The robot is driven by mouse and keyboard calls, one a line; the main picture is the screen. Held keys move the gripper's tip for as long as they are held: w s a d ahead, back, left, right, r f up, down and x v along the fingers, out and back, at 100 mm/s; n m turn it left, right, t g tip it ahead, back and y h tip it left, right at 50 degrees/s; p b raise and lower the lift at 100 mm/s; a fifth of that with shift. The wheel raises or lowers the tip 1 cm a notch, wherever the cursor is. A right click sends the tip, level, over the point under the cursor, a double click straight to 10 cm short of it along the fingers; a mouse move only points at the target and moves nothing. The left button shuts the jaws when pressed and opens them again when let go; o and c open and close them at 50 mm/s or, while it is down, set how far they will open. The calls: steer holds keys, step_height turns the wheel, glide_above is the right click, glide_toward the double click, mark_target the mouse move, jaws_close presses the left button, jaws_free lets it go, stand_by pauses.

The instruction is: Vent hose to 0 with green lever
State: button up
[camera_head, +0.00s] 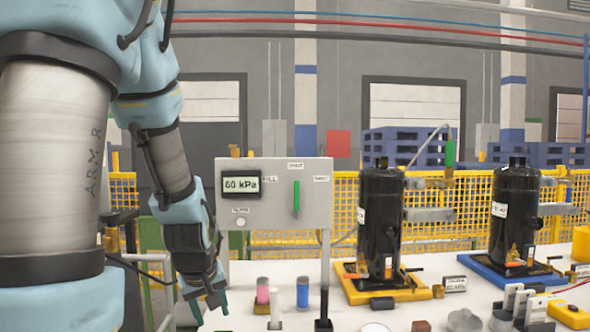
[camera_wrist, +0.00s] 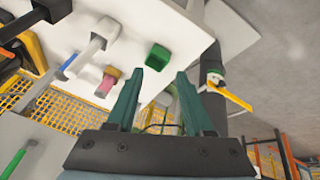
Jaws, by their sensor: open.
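A grey control panel (camera_head: 265,225) carries a green lever (camera_head: 296,198) that stands vertical, with small labels around it. Its display (camera_head: 241,184) reads what looks like 60 kPa. A round button (camera_head: 240,223) sits below the display. A thin hose (camera_head: 428,137) rises by the left black compressor to a green handle (camera_head: 450,152). My gripper (camera_head: 213,298) is open and empty, low and left of the panel, apart from the lever. In the wrist view my gripper (camera_wrist: 160,77) has nothing between its fingers; a green bar, likely the lever (camera_wrist: 13,162), shows at lower left.
Two black compressors (camera_head: 380,220) (camera_head: 515,215) stand on yellow and blue bases. Pink and blue cylinders (camera_head: 263,291) (camera_head: 302,292) stand on the white table (camera_head: 345,312) below the panel. A yellow mesh fence (camera_head: 440,213) runs behind. A green block (camera_wrist: 158,57) lies near my fingertips in the wrist view.

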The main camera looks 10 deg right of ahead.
steer(key=w+d+r+n+t+h+p, duration=0.2)
steer(key=w+d+r+n, duration=0.3)
steer(key=w+d, duration=0.2)
steer(key=n+t+h+p, duration=0.1)
steer(key=n+t+h, duration=0.3)
steer(key=n+t, duration=1.3)
glide_toward(296, 194)
step_height(296, 194, up, 6)
steer(key=n+g, duration=0.7)
steer(key=p+x, duration=0.1)
steer(key=x, duration=0.2)
steer(key=p+x, duration=0.1)
steer(key=x, duration=0.2)
steer(key=p+x, duration=0.2)
steer(key=x, duration=0.1)
steer(key=shift+w+a+f, duration=0.25)
steer(key=shift+a+f, duration=0.05)
steer(key=shift+f, duration=0.05)
jaws_close()
